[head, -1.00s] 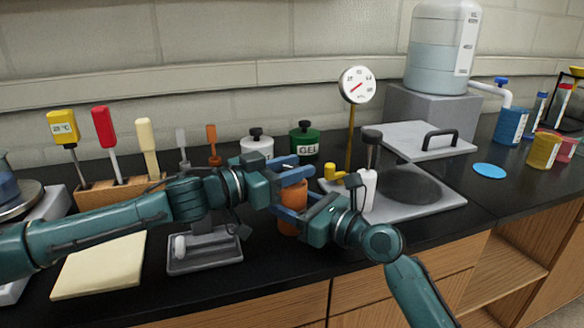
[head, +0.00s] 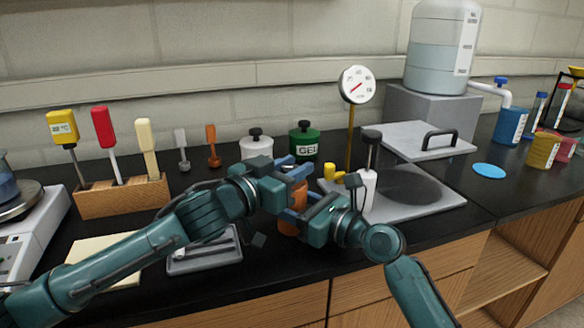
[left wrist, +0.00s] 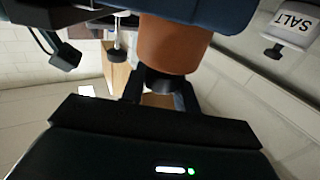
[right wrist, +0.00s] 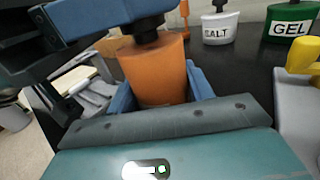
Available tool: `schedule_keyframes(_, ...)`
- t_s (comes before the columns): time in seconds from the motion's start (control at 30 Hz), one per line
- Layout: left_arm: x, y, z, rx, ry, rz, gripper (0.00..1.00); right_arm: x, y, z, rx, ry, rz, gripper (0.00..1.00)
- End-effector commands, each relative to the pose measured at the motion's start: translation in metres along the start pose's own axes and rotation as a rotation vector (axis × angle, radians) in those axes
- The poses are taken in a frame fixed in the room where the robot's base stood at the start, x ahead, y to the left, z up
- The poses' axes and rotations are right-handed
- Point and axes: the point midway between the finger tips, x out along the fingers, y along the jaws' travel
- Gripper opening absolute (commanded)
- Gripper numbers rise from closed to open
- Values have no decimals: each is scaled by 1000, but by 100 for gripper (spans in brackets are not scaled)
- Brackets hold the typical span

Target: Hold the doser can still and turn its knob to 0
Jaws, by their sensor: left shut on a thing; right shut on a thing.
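The doser can (head: 287,222) is an orange can standing upright on the black bench, largely hidden by my grippers in the head view. My right gripper (head: 303,207) is shut around its body; in the right wrist view its blue fingers flank the can (right wrist: 155,72). My left gripper (head: 288,172) is above, shut on the black knob on top. The knob (right wrist: 146,28) shows partly under the left fingers in the right wrist view. In the left wrist view the knob (left wrist: 165,82) sits between the dark fingers. I cannot see a scale or the 0 mark.
Behind are the white SALT jar (head: 256,147) and green GEL jar (head: 304,141). A gauge (head: 356,84) on a brass post and a grey plate (head: 430,203) stand right. A grey tray (head: 205,258) is left, under my left arm. A wooden tool block (head: 122,197) stands farther left.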

Motion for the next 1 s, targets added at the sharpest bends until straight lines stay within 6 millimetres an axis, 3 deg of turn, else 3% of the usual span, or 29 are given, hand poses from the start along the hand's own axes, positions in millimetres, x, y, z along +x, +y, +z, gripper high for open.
schedule_keyframes(0.03,0,6,1,-10,2,-34,8,1,1,0,1,2,3,25)
schedule_keyframes(0.5,1,3,0,-10,0,-443,8,1,2,-1,0,2,5,25)
schedule_keyframes(1.0,0,-1,0,-3,-2,-637,8,1,3,-1,-1,2,6,25)
